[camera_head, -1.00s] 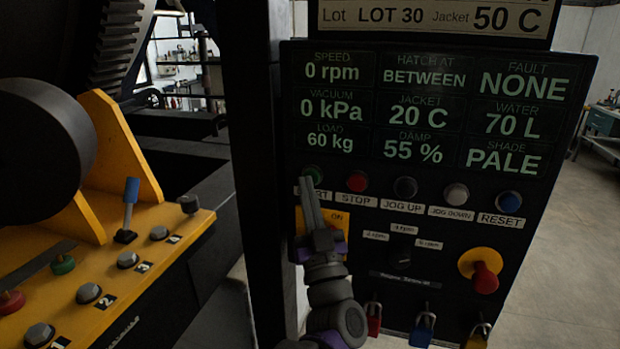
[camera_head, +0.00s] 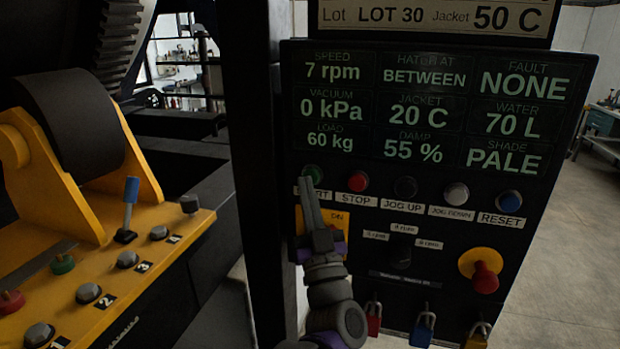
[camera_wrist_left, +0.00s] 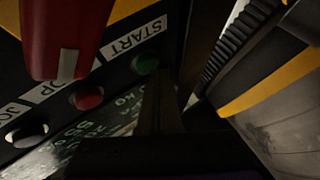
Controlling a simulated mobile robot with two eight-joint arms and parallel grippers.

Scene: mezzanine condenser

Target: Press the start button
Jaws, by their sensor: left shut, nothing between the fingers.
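The green start button (camera_head: 313,174) is at the left end of the button row on the dark control panel. Its START label is partly hidden behind my left gripper (camera_head: 306,184). The gripper is shut and empty, its fingertips at or just below the button in the head view; I cannot tell whether they touch it. In the left wrist view the green button (camera_wrist_left: 145,63) shows close beside the fingers (camera_wrist_left: 158,85). The panel display (camera_head: 333,72) reads 7 rpm. My right gripper is not in view.
Right of start are the red STOP button (camera_head: 357,181), JOG UP (camera_head: 404,187), JOG DOWN (camera_head: 456,194) and blue RESET (camera_head: 508,201). A red emergency knob (camera_head: 485,278) and several padlocks (camera_head: 422,329) are below. A yellow lever console (camera_head: 120,260) stands at left.

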